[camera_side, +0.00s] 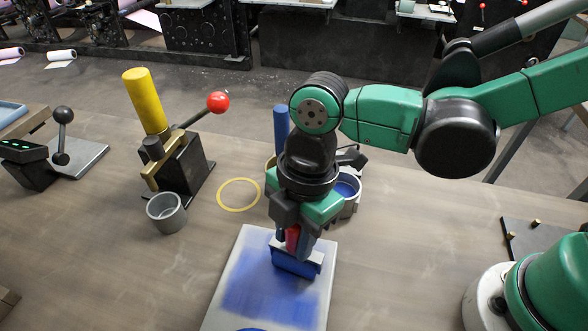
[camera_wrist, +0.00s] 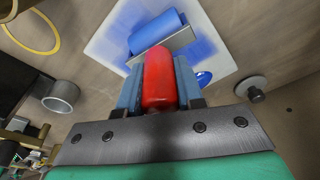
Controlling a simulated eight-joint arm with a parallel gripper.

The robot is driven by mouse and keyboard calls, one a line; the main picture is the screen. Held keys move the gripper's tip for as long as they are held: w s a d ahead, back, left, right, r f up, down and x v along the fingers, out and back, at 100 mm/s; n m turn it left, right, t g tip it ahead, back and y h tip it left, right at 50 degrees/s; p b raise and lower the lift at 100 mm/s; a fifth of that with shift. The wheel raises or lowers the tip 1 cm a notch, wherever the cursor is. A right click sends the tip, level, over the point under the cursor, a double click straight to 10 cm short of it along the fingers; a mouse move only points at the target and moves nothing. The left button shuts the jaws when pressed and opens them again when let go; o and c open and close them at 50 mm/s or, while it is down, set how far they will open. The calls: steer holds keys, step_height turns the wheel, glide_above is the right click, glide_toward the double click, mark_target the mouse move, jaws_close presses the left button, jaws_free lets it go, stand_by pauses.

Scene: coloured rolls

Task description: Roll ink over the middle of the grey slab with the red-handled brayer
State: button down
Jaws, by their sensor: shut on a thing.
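My gripper (camera_side: 293,243) is shut on the red handle of the brayer; in the wrist view the red handle (camera_wrist: 159,80) sits between the two blue-grey fingers. The brayer's blue roller (camera_side: 294,262) is down at the upper part of the grey slab (camera_side: 233,262), and it looks to be touching the surface. The roller also shows in the wrist view (camera_wrist: 158,32), with a grey metal frame beside it. A patch of blue ink (camera_side: 262,290) covers much of the slab's middle. A darker blue spot (camera_wrist: 204,78) lies near one edge of the slab.
A grey cup (camera_side: 166,213) and a yellow ring (camera_side: 239,194) lie left of the slab. Behind the cup stands a press with a yellow cylinder (camera_side: 145,100) and a red-knobbed lever (camera_side: 218,102). A container with blue inside (camera_side: 347,187) stands behind my gripper.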

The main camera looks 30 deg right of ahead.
steer(key=shift+w+d, duration=1.5)
steer(key=shift+w, duration=0.15)
steer(key=shift+s+a, duration=2.1)
steer(key=shift+s, duration=0.2)
steer(key=shift+s+a, duration=2.05)
steer(key=shift+s, duration=0.2)
steer(key=shift+w+d+f, duration=0.1)
steer(key=shift+w+d, duration=3.1)
steer(key=shift+w, duration=0.25)
steer(key=shift+w+d, duration=1)
steer(key=shift+w, duration=0.1)
step_height(320, 180, up, 6)
steer(key=shift+r, duration=0.2)
